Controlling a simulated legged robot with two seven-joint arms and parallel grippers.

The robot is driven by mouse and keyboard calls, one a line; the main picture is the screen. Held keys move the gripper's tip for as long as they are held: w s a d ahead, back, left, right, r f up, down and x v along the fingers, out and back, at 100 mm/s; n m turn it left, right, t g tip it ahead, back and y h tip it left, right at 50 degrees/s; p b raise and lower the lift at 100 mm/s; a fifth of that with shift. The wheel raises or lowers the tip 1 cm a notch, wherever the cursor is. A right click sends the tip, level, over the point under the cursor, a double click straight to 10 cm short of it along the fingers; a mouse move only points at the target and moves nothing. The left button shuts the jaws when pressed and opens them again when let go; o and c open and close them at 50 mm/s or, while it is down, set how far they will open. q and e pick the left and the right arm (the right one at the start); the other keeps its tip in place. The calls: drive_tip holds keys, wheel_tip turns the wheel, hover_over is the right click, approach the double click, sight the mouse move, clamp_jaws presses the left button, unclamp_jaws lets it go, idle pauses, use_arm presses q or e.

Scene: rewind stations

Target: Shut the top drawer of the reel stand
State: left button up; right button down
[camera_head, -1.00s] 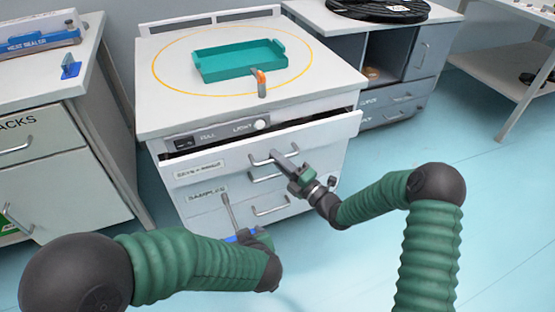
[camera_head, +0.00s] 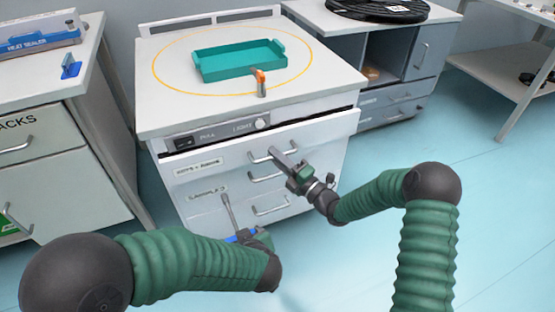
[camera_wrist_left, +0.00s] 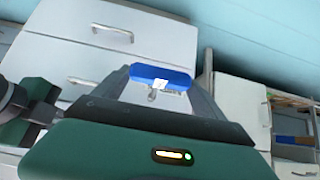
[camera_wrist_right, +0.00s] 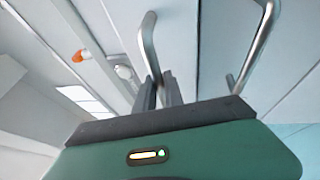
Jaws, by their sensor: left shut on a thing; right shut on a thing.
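The reel stand (camera_head: 150,120) is a white cabinet with a yellow ring on its top. Its top drawer (camera_head: 325,131) stands slightly open, with a dark gap above its front. My right gripper (camera_head: 287,156) is shut on the top drawer's metal handle (camera_head: 257,159). The handle also shows in the right wrist view (camera_wrist_right: 149,40), where the fingers meet its lower end. My left gripper (camera_head: 236,221) is in front of the lower drawers, shut on a blue object (camera_wrist_left: 160,76). Most of that object is hidden in the head view.
A teal tray (camera_head: 225,73) and a small orange-tipped part (camera_head: 261,83) are on the stand's top. A cabinet (camera_head: 55,160) with a heat sealer box (camera_head: 38,38) is at left. A grey cabinet (camera_head: 425,50) with a black reel (camera_head: 375,9) is behind right. Floor at right is clear.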

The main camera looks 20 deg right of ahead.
use_arm(q)
drive_tip(key=shift+w+f+b, duration=0.1)
drive_tip(key=shift+f+b, duration=0.25)
drive_tip(key=shift+f, duration=0.3)
drive_tip(key=shift+r, duration=0.1)
use_arm(e)
drive_tip(key=w, duration=0.3)
drive_tip(key=shift+a+f, duration=0.1)
drive_tip(key=shift+f, duration=0.05)
drive_tip(key=c, duration=1.9)
unclamp_jaws()
drive_tip(key=o, duration=0.4)
drive_tip(key=shift+w+f, duration=0.15)
drive_tip(key=shift+w, duration=0.1)
drive_tip(key=shift+o, duration=0.2)
drive_tip(key=shift+s+r, duration=0.1)
drive_tip(key=shift+r, duration=0.1)
